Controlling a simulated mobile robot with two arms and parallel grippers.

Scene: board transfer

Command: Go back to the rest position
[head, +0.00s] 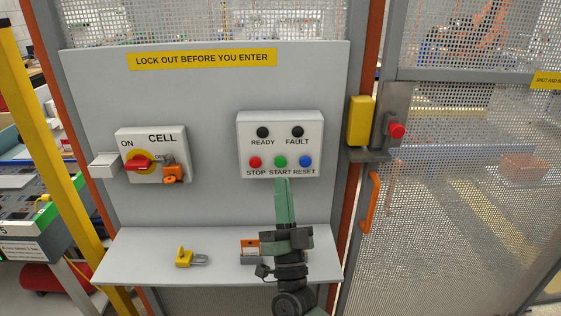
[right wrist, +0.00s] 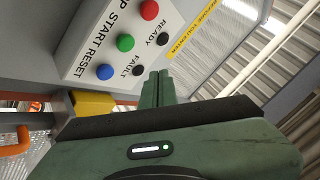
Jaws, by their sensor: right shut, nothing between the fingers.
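My right gripper (head: 282,181) is shut and empty, pointing up at the lower edge of the white button box (head: 280,122). Its fingertips are just below the green START button (head: 280,161); I cannot tell whether they touch the box. In the right wrist view the closed fingers (right wrist: 158,76) show beside the box (right wrist: 92,72), with nothing between them. The box's READY and FAULT lamps are dark. My left gripper is not in view.
A CELL switch (head: 139,162) with an orange lock (head: 173,173) is left. The mesh door's orange handle (head: 371,202) is right.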

